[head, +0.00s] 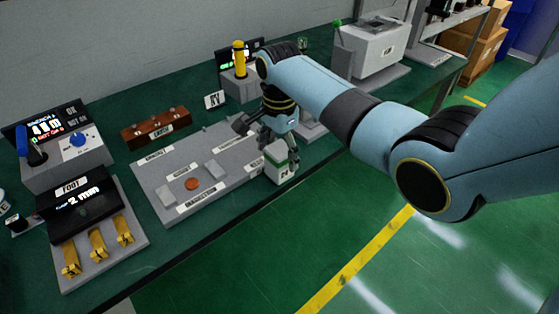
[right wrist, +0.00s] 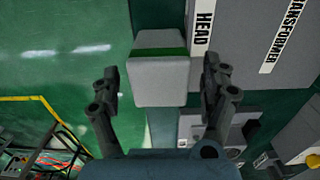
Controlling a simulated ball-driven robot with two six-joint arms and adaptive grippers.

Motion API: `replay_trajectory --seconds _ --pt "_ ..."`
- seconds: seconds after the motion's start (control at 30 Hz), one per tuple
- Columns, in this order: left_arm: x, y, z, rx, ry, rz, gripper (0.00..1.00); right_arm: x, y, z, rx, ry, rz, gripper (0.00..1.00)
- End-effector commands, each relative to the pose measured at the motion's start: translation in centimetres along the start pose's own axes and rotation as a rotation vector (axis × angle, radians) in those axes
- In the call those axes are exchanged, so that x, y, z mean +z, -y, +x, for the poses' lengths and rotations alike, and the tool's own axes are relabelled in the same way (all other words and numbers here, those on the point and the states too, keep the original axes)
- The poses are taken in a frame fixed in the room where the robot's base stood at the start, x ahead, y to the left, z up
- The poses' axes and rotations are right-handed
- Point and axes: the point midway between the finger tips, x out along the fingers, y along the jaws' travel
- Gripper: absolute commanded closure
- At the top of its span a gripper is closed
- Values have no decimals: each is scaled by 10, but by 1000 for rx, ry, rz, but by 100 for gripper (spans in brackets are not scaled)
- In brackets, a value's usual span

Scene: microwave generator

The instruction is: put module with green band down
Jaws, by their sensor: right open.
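The module with the green band (head: 280,162) is a white block at the right end of the grey labelled board (head: 160,180). In the right wrist view the module (right wrist: 158,80) shows its green band near the far end, beside the HEAD label (right wrist: 203,28). My right gripper (head: 276,138) is at the module. In the right wrist view its open fingers (right wrist: 160,84) stand on either side of the module, with gaps visible. I cannot tell whether the module rests fully on the board. My left gripper is not in view.
On the green bench, a display box with yellow clips (head: 95,240) and a control box with a blue knob (head: 70,155) stand at left. A brown block (head: 155,127) and a yellow-topped post (head: 239,58) stand behind the board. The bench's front edge runs close to the module.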

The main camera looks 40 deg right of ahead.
Motion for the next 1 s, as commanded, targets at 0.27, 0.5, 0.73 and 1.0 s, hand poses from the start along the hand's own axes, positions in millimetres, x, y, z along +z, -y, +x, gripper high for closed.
replay_trajectory --seconds 0.27,0.5,0.73,1.0 --pt "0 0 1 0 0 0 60 0 0 16 -1 -1 -1 20" --pt "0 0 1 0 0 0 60 0 0 16 -1 -1 -1 38" --pt "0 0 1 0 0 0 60 0 0 15 -1 -1 -1 69" --pt "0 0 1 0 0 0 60 0 0 15 -1 -1 -1 97"
